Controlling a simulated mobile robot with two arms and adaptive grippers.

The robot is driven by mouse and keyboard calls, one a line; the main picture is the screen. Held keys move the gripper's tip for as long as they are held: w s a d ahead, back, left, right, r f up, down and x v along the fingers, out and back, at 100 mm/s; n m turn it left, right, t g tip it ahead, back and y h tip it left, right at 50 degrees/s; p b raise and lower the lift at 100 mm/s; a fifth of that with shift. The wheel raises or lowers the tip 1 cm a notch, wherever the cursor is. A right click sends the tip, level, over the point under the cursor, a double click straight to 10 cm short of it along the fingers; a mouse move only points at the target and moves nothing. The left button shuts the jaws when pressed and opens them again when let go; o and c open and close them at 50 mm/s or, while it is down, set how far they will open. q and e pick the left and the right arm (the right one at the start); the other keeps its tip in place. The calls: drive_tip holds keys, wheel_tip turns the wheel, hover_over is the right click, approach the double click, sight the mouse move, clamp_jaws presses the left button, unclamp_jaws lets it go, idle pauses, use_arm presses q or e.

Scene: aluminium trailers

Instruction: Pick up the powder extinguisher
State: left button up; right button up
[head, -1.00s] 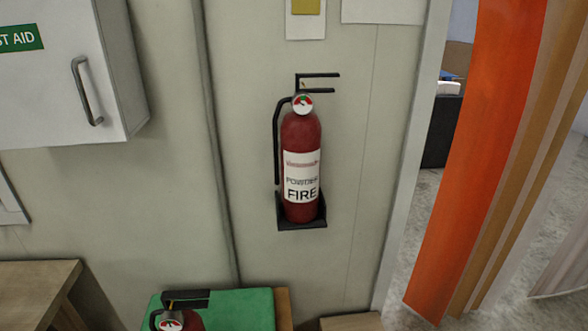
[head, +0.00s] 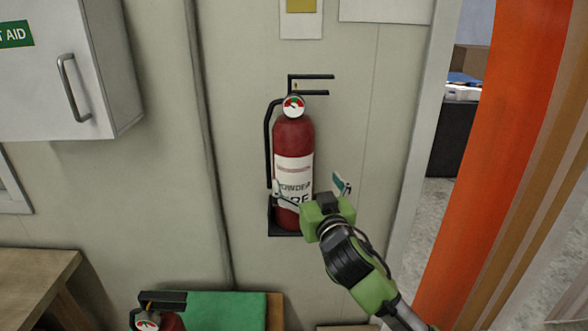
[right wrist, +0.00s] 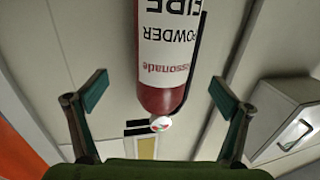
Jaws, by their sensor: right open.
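The powder extinguisher (head: 293,143) is a red cylinder with a white label, a round gauge and a black handle on top. It stands upright in a black bracket (head: 285,234) on the wall. My right gripper (head: 311,187) is open in front of its lower part and hides some of the label. In the right wrist view the extinguisher (right wrist: 166,60) appears upside down between the two spread fingers (right wrist: 158,92), with a gap on each side. My left gripper is not in view.
A second extinguisher (head: 158,322) shows at the bottom edge, by a green cloth (head: 228,310). A white first-aid cabinet (head: 100,60) hangs at the left above a wooden table (head: 35,268). A doorway with orange strip curtain (head: 500,150) is at the right.

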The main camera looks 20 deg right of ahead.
sight(301, 171)
drive_tip(key=w+p, duration=0.1)
drive_tip(key=w, duration=0.5)
drive_tip(key=shift+d, duration=0.1)
drive_tip(key=w+p, duration=0.2)
drive_tip(key=w, duration=0.2)
drive_tip(key=shift+w+f, duration=0.25)
drive_tip(key=shift+w, duration=0.3)
